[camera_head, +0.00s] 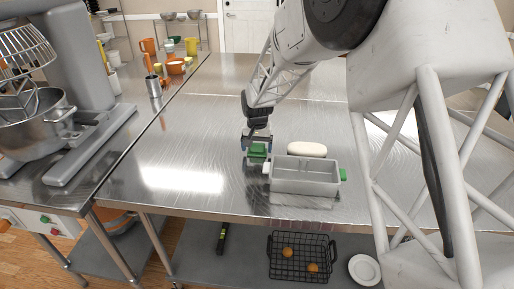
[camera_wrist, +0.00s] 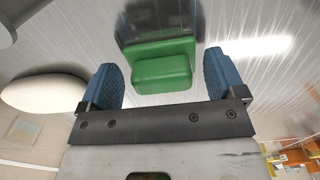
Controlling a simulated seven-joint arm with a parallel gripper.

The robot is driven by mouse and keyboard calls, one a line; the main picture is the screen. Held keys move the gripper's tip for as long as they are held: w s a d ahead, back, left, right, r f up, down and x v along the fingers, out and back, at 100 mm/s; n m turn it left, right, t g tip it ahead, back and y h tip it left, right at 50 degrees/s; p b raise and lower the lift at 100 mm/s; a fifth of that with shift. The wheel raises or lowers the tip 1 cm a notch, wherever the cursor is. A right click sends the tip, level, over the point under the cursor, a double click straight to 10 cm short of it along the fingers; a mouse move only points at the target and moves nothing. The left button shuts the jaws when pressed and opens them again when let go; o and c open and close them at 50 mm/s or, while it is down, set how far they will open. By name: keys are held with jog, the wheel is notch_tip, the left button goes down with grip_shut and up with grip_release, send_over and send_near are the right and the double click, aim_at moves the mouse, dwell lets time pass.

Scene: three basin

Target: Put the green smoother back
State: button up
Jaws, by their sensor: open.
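The green smoother (camera_head: 258,151) lies on the steel table just left of the grey basin. In the wrist view the green smoother (camera_wrist: 160,72) shows a raised green block on a wider green plate. My gripper (camera_head: 257,141) is open over it. Its blue-padded fingers (camera_wrist: 161,82) stand on either side of the green block, with gaps visible. I cannot tell how far the fingertips are above the table.
A white rounded loaf-like thing (camera_head: 307,149) lies just behind the basin. A stand mixer (camera_head: 85,110) stands on the left counter, with a metal cup (camera_head: 153,87) and orange cups (camera_head: 148,46) farther back. Open table lies left of my gripper. A wire basket (camera_head: 301,258) sits below.

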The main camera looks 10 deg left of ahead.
aim_at(257, 146)
notch_tip(257, 146, up, 12)
jog(key=shift+f, duration=0.15)
dwell(0.4)
dwell(0.7)
jog(key=s+d+r+t, duration=0.1)
jog(key=s+d+r, duration=0.4)
jog(key=s+d, duration=0.45)
jog(key=s+d+r, duration=0.6)
jog(key=s+d, duration=0.3)
jog(key=s, duration=0.2)
jog(key=s+d+f, duration=0.1)
jog(key=s+d, duration=0.3)
jog(key=s, duration=0.8)
jog(key=s+d+f+t, duration=0.1)
jog(key=s+d, duration=0.4)
jog(key=s, duration=0.7)
jog(key=shift+s+d+f+t, duration=0.2)
jog(key=shift+f+t, duration=0.1)
jog(key=shift+f, duration=0.25)
